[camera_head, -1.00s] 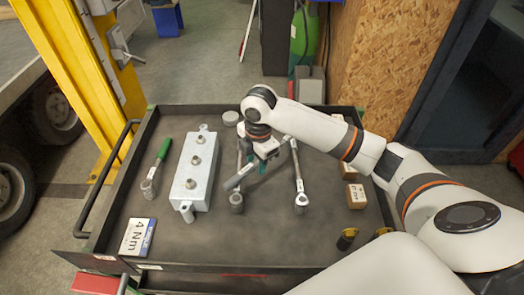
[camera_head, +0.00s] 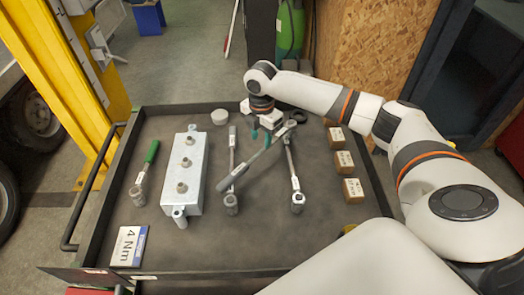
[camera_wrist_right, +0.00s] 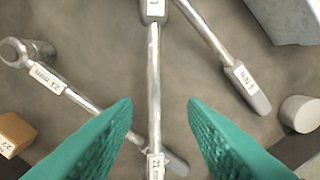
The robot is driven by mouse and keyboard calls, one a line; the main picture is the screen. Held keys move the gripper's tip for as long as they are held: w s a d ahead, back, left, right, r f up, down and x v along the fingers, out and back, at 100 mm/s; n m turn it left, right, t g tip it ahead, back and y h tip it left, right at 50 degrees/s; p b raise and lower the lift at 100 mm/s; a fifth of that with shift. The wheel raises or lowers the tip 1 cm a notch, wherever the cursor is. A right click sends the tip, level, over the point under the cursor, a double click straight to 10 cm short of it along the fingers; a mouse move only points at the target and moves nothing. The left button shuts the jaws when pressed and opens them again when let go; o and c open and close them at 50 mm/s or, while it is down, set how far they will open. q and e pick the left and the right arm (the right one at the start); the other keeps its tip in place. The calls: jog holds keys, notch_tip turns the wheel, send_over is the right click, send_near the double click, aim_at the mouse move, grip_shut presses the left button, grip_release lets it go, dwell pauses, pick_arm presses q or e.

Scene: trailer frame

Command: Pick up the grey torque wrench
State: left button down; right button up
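A grey torque wrench (camera_head: 240,172) lies diagonally across the tray between two socket wrenches, its thick grey handle towards the near left. In the right wrist view its thin bright shaft (camera_wrist_right: 153,85) runs between my fingers, with a white label near each end. My right gripper (camera_head: 262,137) is above its far half in the head view. In the wrist view the green fingers (camera_wrist_right: 160,105) are spread, with a gap on both sides of the shaft. Whether the fingertips reach down to shaft height is unclear. My left gripper is out of view.
Socket wrenches stand close on the left (camera_head: 231,190) and right (camera_head: 296,190). A grey metal block (camera_head: 188,180), green-handled wrench (camera_head: 147,170), white puck (camera_head: 220,117), 4 Nm card (camera_head: 129,246) and small boxes (camera_head: 344,162) share the tray (camera_head: 180,250). The tray's near middle is clear.

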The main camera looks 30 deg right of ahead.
aim_at(262, 150)
jog(key=f, duration=0.4)
jog(key=shift+s+a+f, duration=0.15)
jog(key=shift+s+f, duration=0.05)
jog(key=shift+s, duration=0.15)
jog(key=shift+c, duration=0.3)
jog(key=shift+r, duration=0.1)
grip_shut()
